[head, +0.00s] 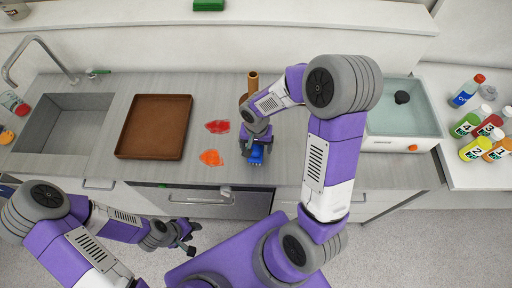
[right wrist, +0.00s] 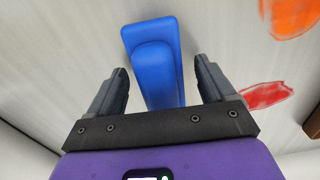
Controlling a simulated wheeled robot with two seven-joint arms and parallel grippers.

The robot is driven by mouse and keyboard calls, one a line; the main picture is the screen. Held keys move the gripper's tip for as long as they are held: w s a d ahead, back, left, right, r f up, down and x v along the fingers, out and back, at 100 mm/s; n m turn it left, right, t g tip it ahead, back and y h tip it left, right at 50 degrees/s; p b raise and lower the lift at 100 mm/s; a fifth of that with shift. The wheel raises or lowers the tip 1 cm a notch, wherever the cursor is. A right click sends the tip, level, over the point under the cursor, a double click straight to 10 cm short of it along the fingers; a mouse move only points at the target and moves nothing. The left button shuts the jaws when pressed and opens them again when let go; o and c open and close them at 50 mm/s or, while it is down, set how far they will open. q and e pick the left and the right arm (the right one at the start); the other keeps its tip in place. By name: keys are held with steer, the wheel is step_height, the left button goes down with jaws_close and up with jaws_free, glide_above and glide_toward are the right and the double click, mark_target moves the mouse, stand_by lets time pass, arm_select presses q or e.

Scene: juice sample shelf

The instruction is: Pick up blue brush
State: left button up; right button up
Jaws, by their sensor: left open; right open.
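The blue brush (head: 257,155) lies on the grey counter (head: 225,180) near its front edge, partly hidden under my right gripper in the head view. In the right wrist view the blue brush (right wrist: 155,60) sits between the two fingers of my right gripper (right wrist: 163,85), with a gap on each side. My right gripper (head: 257,148) is open and above the brush. My left gripper (head: 187,238) is open and empty, low in front of the counter, away from the brush.
A red stain (head: 217,126) and an orange stain (head: 211,158) lie left of the brush. A brown tray (head: 155,155) and a sink (head: 40,135) are further left. A pale basin (head: 425,120) and several bottles (head: 467,90) stand at the right.

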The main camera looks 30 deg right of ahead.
steer(key=shift+s+f, duration=0.1)
steer(key=shift+f, duration=0.05)
steer(key=c, duration=1.1)
step_height(320, 180, up, 10)
steer(key=shift+r+p, duration=0.1)
steer(key=shift+p, duration=0.7)
